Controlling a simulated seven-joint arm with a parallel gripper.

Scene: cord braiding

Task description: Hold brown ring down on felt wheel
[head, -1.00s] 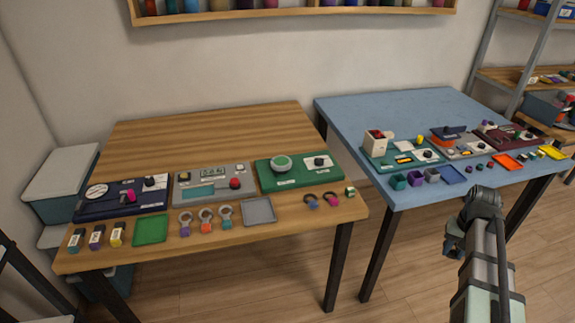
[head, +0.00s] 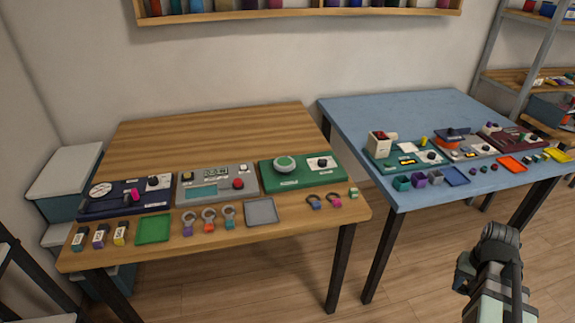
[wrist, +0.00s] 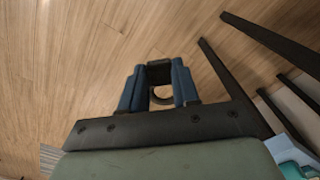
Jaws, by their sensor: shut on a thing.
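The felt wheel looks to be the round pale-green disc (head: 285,163) on the green panel (head: 268,181) at the right of the wooden table. My gripper (wrist: 158,76) has its two blue fingers shut on a small ring (wrist: 161,98). Its curved band shows brownish between the fingers, with a dark block above it. I take it for the brown ring, though its colour is hard to tell. The gripper is over the floor, well away from the felt wheel. In the head view my arm is at the lower right, and the held ring cannot be made out.
Two rings, one blue (head: 314,203) and one magenta (head: 336,202), lie at the wooden table's front right. A grey tray (head: 261,211) and a green tray (head: 154,229) lie there too. The blue table (head: 400,110) stands to the right. Open floor lies in front; dark table legs show.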

